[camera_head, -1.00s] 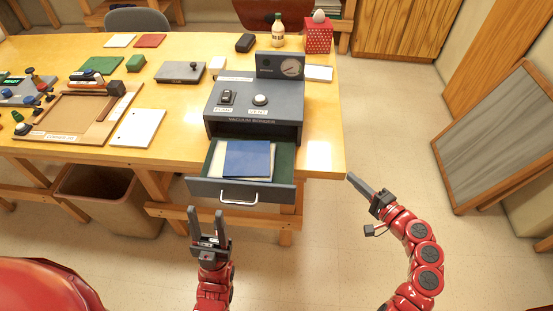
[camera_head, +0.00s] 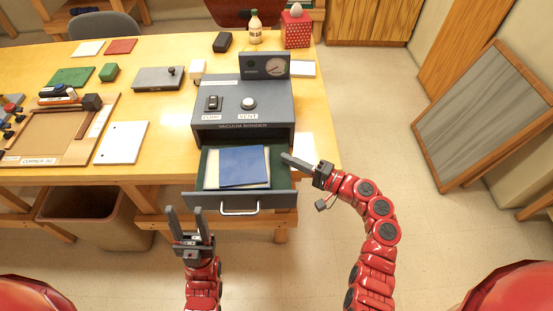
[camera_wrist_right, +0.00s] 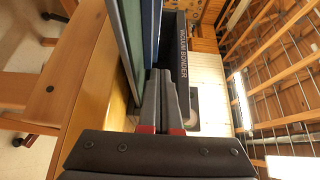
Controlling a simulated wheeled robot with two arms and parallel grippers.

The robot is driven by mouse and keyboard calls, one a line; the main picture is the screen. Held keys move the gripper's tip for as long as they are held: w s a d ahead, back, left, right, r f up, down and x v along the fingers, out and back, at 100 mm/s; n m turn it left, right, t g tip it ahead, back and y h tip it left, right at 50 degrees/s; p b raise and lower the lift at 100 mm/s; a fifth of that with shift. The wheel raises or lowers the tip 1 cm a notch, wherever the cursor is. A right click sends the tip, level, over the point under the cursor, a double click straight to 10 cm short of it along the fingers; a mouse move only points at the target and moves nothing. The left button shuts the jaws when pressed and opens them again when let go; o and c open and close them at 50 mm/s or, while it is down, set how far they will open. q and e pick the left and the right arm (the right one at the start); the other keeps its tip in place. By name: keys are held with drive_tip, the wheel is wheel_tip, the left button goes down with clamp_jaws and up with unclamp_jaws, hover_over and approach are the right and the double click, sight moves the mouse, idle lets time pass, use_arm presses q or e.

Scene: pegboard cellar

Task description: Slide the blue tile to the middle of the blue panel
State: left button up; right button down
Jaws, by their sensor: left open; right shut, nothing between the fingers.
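A flat blue sheet (camera_head: 244,166) lies over a cream sheet (camera_head: 211,172) in the open drawer (camera_head: 280,176) of the grey vacuum bonder (camera_head: 243,112). I cannot tell a separate blue tile from the blue panel there. My right gripper (camera_head: 287,158) is shut and empty, its tips at the drawer's right edge, right of the blue sheet. In the right wrist view, the shut fingers (camera_wrist_right: 163,78) point toward the drawer, with a blue strip (camera_wrist_right: 151,30) just beyond them. My left gripper (camera_head: 185,211) is open and empty, in front of and left of the drawer.
A drawer handle (camera_head: 240,210) projects at the front. A bin (camera_head: 95,222) stands below.

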sight(271, 170)
drive_tip(key=a, duration=0.1)
drive_tip(key=s+a+p, duration=0.1)
drive_tip(key=a, duration=0.1)
drive_tip(key=shift+a, duration=0.35)
drive_tip(key=shift+s+a, duration=0.15)
drive_tip(key=shift+a, duration=0.7)
